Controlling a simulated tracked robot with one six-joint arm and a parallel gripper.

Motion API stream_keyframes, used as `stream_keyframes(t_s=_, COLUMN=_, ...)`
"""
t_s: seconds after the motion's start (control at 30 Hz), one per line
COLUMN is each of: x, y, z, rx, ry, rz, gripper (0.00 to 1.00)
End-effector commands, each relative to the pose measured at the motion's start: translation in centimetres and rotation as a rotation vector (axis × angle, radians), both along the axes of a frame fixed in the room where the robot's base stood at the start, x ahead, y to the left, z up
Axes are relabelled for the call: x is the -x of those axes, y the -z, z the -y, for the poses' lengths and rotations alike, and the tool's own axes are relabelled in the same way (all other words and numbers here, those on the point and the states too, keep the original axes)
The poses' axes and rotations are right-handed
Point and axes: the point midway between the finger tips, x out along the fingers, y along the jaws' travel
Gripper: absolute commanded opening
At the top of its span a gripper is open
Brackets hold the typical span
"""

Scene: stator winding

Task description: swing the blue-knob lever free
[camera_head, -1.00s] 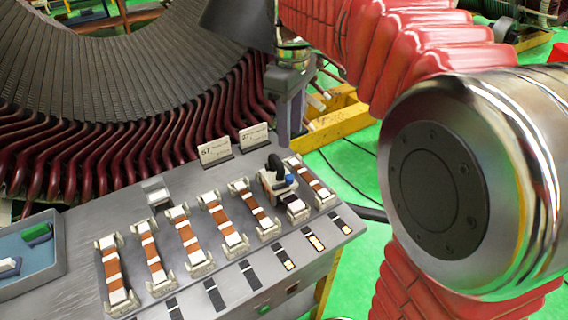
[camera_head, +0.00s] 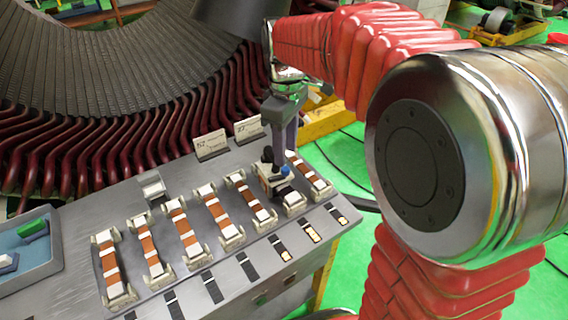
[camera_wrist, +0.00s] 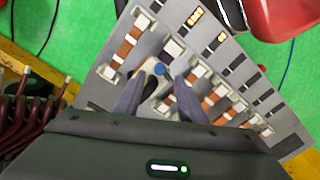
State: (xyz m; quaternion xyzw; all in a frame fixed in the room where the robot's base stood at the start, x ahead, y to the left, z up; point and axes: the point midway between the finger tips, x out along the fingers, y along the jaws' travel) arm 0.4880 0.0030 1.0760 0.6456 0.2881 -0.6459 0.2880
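The blue knob (camera_head: 285,170) sits on a white clamp body with a black part on it, on one of the copper-coloured bars near the right end of the panel. In the wrist view the blue knob (camera_wrist: 159,70) lies just beyond and between my fingertips. My gripper (camera_head: 279,150) points down over this clamp in the head view. In the wrist view my gripper (camera_wrist: 160,84) has its two grey fingers apart, with the white body showing between them. I cannot tell whether a finger touches the lever. Part of the lever is hidden by the fingers.
Several similar bars in pale holders line the grey panel (camera_head: 75,240), close on both sides of the clamp. Two label cards (camera_head: 210,145) stand behind. A blue tray (camera_head: 25,250) is at the left. The large stator (camera_head: 90,90) fills the back left.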

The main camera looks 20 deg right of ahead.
Motion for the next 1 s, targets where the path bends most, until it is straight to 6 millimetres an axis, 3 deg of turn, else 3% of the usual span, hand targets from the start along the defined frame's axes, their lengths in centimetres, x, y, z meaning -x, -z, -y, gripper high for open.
stream_keyframes(t_s=0.2, x=0.1, y=3.4, z=0.0, rx=0.000, ry=0.000, rz=-0.003, gripper=0.37)
stream_keyframes(t_s=0.4, x=0.0, y=5.3, z=0.0, rx=0.000, ry=0.000, rz=-0.001, gripper=0.37)
stream_keyframes(t_s=0.77, x=0.0, y=5.7, z=0.0, rx=0.000, ry=0.000, rz=0.000, gripper=0.37)
stream_keyframes(t_s=1.0, x=0.0, y=5.7, z=0.0, rx=0.000, ry=0.000, rz=0.000, gripper=0.20)
